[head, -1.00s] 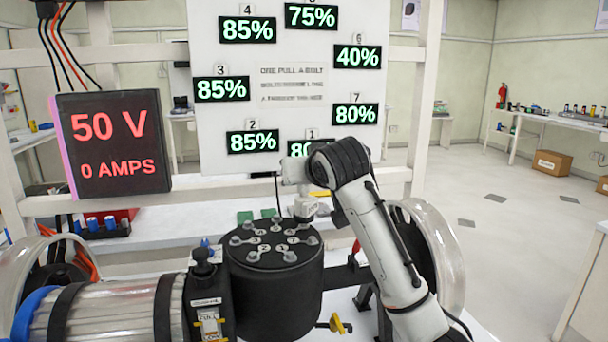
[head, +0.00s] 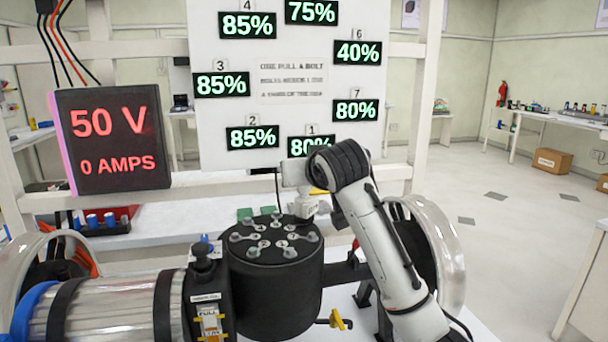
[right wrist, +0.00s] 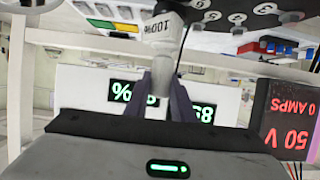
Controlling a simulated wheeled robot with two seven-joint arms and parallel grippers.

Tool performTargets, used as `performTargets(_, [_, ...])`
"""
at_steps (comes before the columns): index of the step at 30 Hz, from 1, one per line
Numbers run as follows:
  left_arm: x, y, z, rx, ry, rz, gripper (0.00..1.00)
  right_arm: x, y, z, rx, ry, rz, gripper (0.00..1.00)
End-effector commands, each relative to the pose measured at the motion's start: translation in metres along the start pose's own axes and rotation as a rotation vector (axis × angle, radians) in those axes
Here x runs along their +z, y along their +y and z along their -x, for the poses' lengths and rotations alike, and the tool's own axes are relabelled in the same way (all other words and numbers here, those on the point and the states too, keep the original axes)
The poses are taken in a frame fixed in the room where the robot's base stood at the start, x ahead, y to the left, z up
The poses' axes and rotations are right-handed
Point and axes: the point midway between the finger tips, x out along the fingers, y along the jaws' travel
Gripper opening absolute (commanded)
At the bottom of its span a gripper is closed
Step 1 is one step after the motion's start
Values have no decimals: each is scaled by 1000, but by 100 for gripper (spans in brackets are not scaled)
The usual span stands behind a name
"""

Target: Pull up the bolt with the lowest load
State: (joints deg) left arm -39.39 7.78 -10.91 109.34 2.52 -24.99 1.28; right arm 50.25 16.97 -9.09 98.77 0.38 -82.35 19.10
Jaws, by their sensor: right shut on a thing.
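A black cylinder (head: 275,290) stands in the middle of the head view, with a ring of several numbered bolts (head: 289,252) on its top. My right arm reaches over its far right side. In the right wrist view, the dark fingers of my right gripper (right wrist: 172,88) are shut on the narrow grey neck of a white cylindrical piece (right wrist: 158,32) marked 100%. Whether this piece touches a bolt is not clear. The load board (head: 290,100) shows 40% at number 6 (head: 357,52), the lowest reading visible. My left gripper is out of view.
A display (head: 112,138) reads 50 V and 0 AMPS. A black lever unit (head: 204,280) and a silver cylinder (head: 110,310) stand left of the black cylinder. Clear curved covers are at both sides. A white frame and bench are behind. A yellow valve handle (head: 337,320) sits low in front.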

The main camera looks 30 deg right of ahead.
Motion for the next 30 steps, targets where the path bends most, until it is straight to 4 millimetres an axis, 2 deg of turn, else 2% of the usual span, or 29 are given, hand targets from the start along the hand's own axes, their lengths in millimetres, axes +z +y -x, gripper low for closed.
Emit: performTargets(30, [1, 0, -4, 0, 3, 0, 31, 11, 0, -4, 0, -7, 0, 3])
